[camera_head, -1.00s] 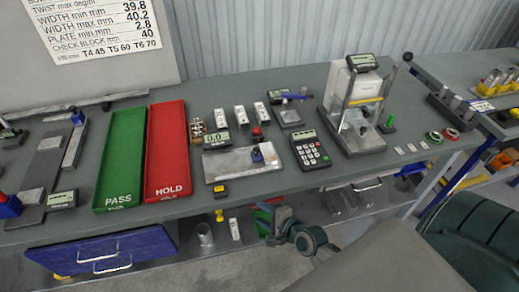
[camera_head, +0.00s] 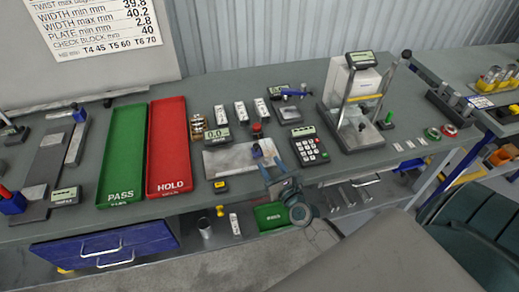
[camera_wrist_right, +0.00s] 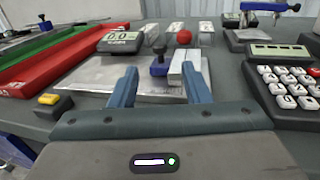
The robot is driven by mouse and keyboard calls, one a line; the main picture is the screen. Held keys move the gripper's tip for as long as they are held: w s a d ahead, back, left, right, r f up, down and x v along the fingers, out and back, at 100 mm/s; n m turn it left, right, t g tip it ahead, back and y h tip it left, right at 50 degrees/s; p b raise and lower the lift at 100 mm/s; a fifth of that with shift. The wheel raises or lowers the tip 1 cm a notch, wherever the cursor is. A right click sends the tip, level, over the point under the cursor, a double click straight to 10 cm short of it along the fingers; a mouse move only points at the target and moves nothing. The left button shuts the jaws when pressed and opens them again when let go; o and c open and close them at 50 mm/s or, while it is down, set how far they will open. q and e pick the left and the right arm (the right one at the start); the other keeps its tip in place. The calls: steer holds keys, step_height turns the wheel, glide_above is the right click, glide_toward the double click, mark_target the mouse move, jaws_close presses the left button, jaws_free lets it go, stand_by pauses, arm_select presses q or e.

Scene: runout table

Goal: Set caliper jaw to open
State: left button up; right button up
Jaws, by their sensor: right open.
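A gauge on a flat metal plate (camera_head: 225,162) stands near the bench's front edge, with a display (camera_head: 215,135) reading 0.0, a red knob (camera_head: 257,129) and a small blue block (camera_head: 257,151). It may be the caliper; no label confirms this. My right gripper (camera_head: 273,167) is over the plate's front right part. In the right wrist view its blue fingers (camera_wrist_right: 160,76) are apart and empty, pointing at the blue block (camera_wrist_right: 159,66) and a pale metal bar (camera_wrist_right: 175,66) just beyond. Whether they touch is unclear. My left gripper is out of view.
A keypad unit (camera_head: 308,146) stands close on the gripper's right. A small yellow-topped block (camera_head: 220,185) lies at the front edge. Red (camera_head: 168,140) and green (camera_head: 123,150) trays are left. A press-like stand (camera_head: 355,105) is right. White blocks stand behind the gauge.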

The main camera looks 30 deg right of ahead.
mark_target(257, 148)
steer(key=w, duration=0.8)
steer(key=shift+d, duration=0.25)
steer(key=shift+a, duration=0.1)
jaws_close()
